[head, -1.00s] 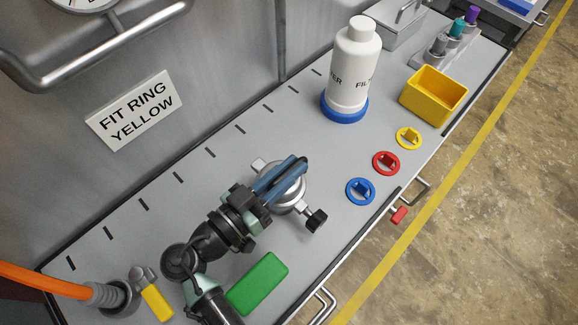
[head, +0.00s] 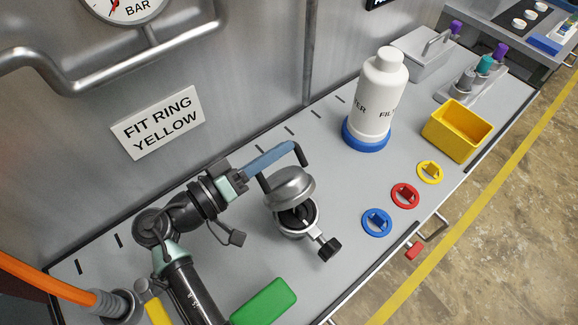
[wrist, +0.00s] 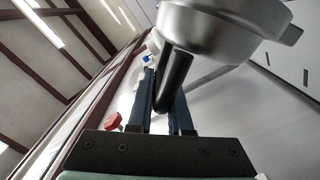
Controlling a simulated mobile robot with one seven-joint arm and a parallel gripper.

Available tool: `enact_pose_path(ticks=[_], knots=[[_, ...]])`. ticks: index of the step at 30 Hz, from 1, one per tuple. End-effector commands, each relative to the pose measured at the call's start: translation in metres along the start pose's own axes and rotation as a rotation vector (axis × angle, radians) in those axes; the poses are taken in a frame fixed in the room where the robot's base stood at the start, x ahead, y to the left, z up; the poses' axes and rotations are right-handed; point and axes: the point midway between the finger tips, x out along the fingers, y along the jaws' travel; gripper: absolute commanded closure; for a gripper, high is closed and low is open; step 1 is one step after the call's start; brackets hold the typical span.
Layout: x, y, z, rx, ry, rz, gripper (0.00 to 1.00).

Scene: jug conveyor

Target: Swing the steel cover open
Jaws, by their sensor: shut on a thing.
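The steel cover (head: 291,183) is tilted up at an angle above its round steel housing (head: 297,226), so the dark inside of the housing shows. A black clamp knob (head: 329,249) sticks out from the housing at the front right. My gripper (head: 286,150) is above the cover on its wall side, its blue fingers shut on the cover's black handle (head: 301,154). In the wrist view the black handle (wrist: 174,80) lies between my fingers (wrist: 163,95), with the cover (wrist: 225,18) above right. The finger contact is partly hidden in the head view.
Blue (head: 376,222), red (head: 405,195) and yellow (head: 429,172) rings lie right of the housing. A white filter bottle (head: 378,95) in a blue base and a yellow bin (head: 457,131) stand farther back. A green block (head: 264,303) lies in front. A sign (head: 157,122) reads "FIT RING YELLOW".

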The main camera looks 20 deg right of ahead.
Motion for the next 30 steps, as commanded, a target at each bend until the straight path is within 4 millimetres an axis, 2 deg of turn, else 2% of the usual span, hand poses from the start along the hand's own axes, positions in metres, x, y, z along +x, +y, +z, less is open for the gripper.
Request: enact_pose_path(ticks=[6,15,24,30], knots=[[0.0,-0.019,-0.022,-0.205,0.004,0.0,1.0],[0.0,-0.05,-0.043,-0.487,0.003,0.0,1.0],[0.0,-0.076,-0.054,-0.715,0.003,0.0,1.0],[0.0,-0.087,-0.057,-0.809,0.002,0.0,1.0]])
